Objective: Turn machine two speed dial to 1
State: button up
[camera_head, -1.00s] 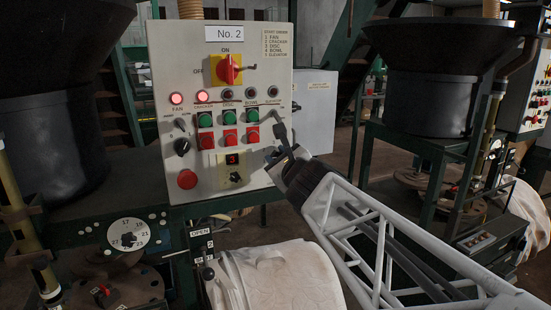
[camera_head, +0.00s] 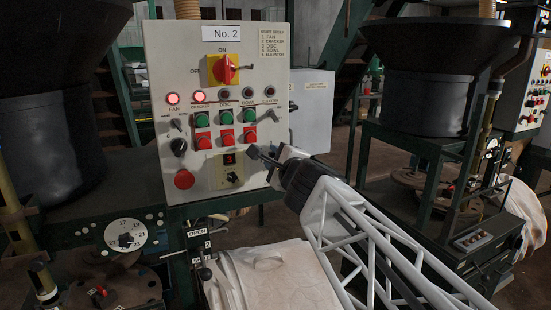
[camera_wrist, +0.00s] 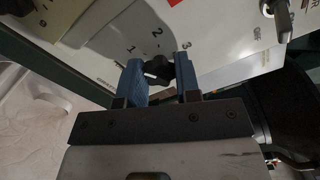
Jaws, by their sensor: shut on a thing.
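The machine two panel (camera_head: 155,60), marked "No. 2", stands upright left of centre in the head view. My gripper (camera_head: 258,153) is at its lower right, seen from behind and small. In the wrist view my gripper's blue fingers (camera_wrist: 167,85) are shut on a black dial (camera_wrist: 158,66), one finger on each side. The numbers 1, 2 and 3 are printed around this dial. A pale mark on the knob faces the left finger; its exact setting is hard to tell. In the head view the gripper hides this dial.
Left of my gripper are a red digit display (camera_head: 229,159) reading 3, a small black knob (camera_head: 233,178) and a red stop button (camera_head: 184,179). The elevator switch (camera_head: 268,116) is just above. A white bag (camera_head: 270,280) lies below the panel.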

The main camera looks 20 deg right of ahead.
jog(key=o, duration=0.9)
jog(key=shift+s, duration=3.9)
